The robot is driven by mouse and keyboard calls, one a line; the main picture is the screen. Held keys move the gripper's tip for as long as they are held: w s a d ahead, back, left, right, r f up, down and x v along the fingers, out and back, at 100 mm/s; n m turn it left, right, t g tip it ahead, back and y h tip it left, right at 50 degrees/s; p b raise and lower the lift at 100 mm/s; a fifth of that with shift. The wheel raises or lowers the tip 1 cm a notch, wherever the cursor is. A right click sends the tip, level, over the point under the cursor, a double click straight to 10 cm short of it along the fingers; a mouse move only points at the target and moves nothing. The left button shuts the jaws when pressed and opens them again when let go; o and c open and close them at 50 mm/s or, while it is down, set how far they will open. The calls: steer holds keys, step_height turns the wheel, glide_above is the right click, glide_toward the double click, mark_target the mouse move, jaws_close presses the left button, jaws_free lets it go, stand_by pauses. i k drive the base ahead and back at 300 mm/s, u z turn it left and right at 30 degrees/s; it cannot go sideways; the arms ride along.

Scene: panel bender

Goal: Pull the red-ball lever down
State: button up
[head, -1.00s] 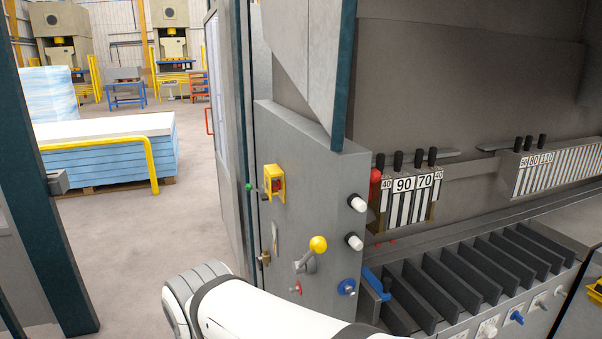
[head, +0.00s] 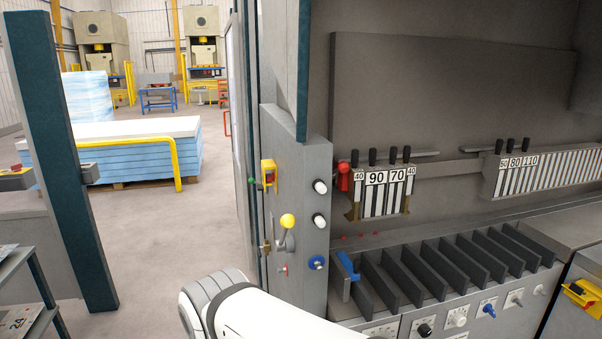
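No lever with a clear red ball shows. A red handle-like part (head: 344,177) sits at the left end of the block of numbered tools, just right of the grey control panel (head: 305,165). A small red knob (head: 284,269) is low on the panel's left face. Above it is a lever with a yellow ball (head: 288,221), its ball up. A small green ball (head: 252,181) sticks out at the panel's left edge. I cannot tell which red part is the lever. My gripper is out of view; only my white arm shows at the bottom.
Numbered tools (head: 390,192) and a slotted rack (head: 430,272) lie right of the panel. A blue handle (head: 345,270) stands at the rack's left end. A dark post (head: 65,150) stands at left, a sheet stack (head: 130,155) behind it. Floor between post and machine is clear.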

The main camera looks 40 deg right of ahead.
mark_target(344, 167)
steer(key=u, duration=0.45)
steer(key=k, duration=0.2)
steer(key=z, duration=1.9)
steer(key=i, duration=1)
steer(key=u, duration=0.1)
